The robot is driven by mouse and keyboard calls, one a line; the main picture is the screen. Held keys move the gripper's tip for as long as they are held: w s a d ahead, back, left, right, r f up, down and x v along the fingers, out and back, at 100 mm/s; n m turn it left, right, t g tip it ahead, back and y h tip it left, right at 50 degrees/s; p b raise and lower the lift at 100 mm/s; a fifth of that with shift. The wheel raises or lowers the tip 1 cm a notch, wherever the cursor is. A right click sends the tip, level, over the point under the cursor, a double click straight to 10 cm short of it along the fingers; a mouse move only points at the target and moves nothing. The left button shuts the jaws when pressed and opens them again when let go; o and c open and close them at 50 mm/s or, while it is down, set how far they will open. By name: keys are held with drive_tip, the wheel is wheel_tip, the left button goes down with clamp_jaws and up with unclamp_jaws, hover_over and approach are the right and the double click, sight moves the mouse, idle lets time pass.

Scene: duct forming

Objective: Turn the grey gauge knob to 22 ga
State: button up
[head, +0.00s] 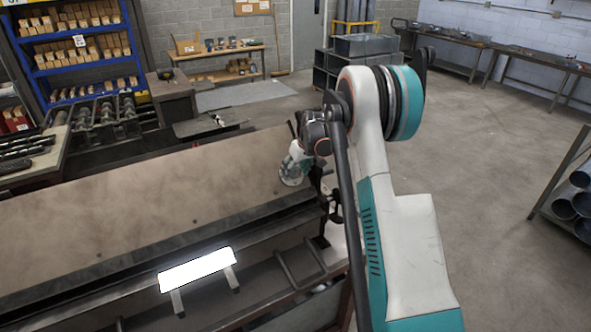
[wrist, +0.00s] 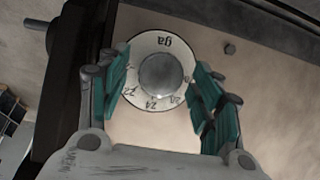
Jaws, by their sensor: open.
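The grey gauge knob (wrist: 160,74) is round and sits in the middle of a white dial plate (wrist: 166,40) in the wrist view. The plate carries "ga", upside down at the top, and small numbers along its lower edge. A small bright mark shows at the knob's lower edge, near those numbers. My gripper (wrist: 160,64) is open, with one teal-padded finger on each side of the knob and a gap between pads and knob. In the head view my gripper (head: 294,163) is at the right end of the long machine; the knob cannot be made out there.
The long machine (head: 140,190) has a broad tan top and a dark front edge. A bright white panel (head: 197,270) and a bar handle (head: 301,266) are on its front. A bolt head (wrist: 229,48) is right of the dial. Open floor (head: 490,200) lies to the right.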

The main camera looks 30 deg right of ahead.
drive_tip(key=c, duration=1.1)
drive_tip(key=shift+o, duration=0.2)
drive_tip(key=shift+f+m+b, duration=0.1)
drive_tip(key=shift+m+b, duration=0.2)
drive_tip(key=shift+b, duration=0.25)
drive_tip(key=shift+d+f+m+y+b, duration=0.15)
drive_tip(key=shift+m+y+b, duration=0.35)
drive_tip(key=shift+m+b, duration=0.55)
drive_tip(key=m+y+b, duration=0.1)
drive_tip(key=m+b, duration=0.1)
drive_tip(key=m+t+y+b, duration=0.1)
drive_tip(key=m+b, duration=0.1)
drive_tip(key=b, duration=0.1)
drive_tip(key=shift+s+d+b, duration=0.15)
drive_tip(key=shift+b, duration=0.2)
drive_tip(key=m+b, duration=0.2)
drive_tip(key=m+t+y+b, duration=0.1)
drive_tip(key=m, duration=0.1)
drive_tip(key=shift+s+f+m+b, duration=0.15)
drive_tip(key=shift+m+b, duration=0.1)
drive_tip(key=shift+b, duration=0.15)
drive_tip(key=m+t+b, duration=0.1)
drive_tip(key=m, duration=0.1)
drive_tip(key=m+t+b, duration=0.1)
drive_tip(key=m+b, duration=0.1)
drive_tip(key=shift+s+m+y, duration=0.15)
drive_tip(key=shift+m+y, duration=0.15)
drive_tip(key=shift+m, duration=0.3)
